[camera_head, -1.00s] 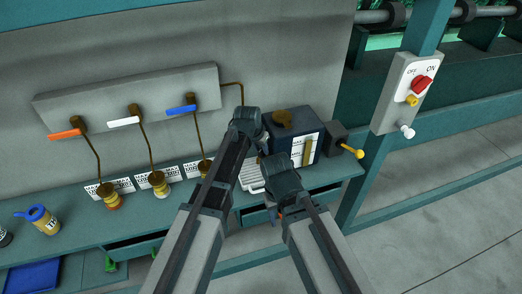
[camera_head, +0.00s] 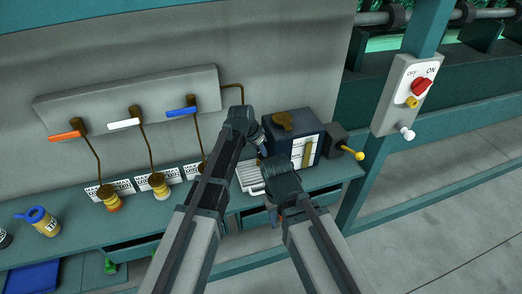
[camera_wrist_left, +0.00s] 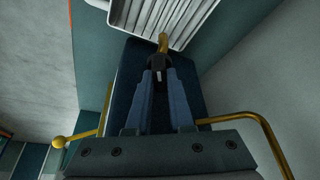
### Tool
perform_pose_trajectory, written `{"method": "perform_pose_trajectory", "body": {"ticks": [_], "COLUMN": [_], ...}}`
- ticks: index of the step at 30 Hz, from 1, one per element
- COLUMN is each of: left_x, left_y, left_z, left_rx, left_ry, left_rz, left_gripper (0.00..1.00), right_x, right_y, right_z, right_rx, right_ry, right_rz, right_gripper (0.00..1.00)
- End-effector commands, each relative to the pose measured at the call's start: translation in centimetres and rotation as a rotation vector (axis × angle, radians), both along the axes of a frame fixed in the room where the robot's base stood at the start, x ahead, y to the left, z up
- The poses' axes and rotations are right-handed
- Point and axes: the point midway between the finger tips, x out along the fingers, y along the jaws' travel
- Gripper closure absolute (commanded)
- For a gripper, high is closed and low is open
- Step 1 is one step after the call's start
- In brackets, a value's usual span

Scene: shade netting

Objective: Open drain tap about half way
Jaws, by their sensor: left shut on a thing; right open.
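The dark blue tank (camera_head: 308,128) stands on the bench, with a brass cap on top and a gauge and labels on its front. In the left wrist view, a brass spout (camera_wrist_left: 163,40) sticks out from the tank (camera_wrist_left: 190,85) over a ridged tray. The drain tap (camera_wrist_left: 158,60) is a small dark piece at that spout, mostly covered by my fingers. My left gripper (camera_head: 262,143) is at the tank's front; in the wrist view its fingertips (camera_wrist_left: 160,67) are shut on the tap. My right gripper (camera_head: 277,214) is open below the bench edge, partly hidden by its arm.
The pale ridged tray (camera_head: 249,177) lies before the tank. A dark box with a yellow-knobbed lever (camera_head: 359,155) stands right of it. A switch panel (camera_head: 405,95) is on the post. Three levers, orange (camera_head: 64,136), white (camera_head: 124,124) and blue (camera_head: 181,112), are at left.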

Motion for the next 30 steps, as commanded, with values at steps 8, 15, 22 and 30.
{"method": "perform_pose_trajectory", "body": {"ticks": [8, 15, 22, 30], "left_x": [0.26, 0.32, 0.30, 0.26], "left_y": [0.13, 0.20, 0.21, 0.21], "left_z": [-0.01, -0.01, -0.02, -0.02], "left_rx": [0.000, 0.000, 0.001, 0.001], "left_ry": [0.001, 0.001, 0.001, 0.001], "left_rz": [-0.232, -0.391, -0.488, -0.530], "left_gripper": [1.00, 1.00, 1.00, 1.00], "right_x": [0.00, 0.00, 0.00, 0.00], "right_y": [0.00, 0.00, 0.00, 0.00], "right_z": [-0.01, 0.00, 0.00, 0.00], "right_rx": [0.000, 0.000, 0.000, 0.000], "right_ry": [0.000, 0.000, 0.000, 0.000], "right_rz": [0.000, 0.000, 0.000, 0.000], "right_gripper": [0.50, 0.50, 0.50, 0.50]}}
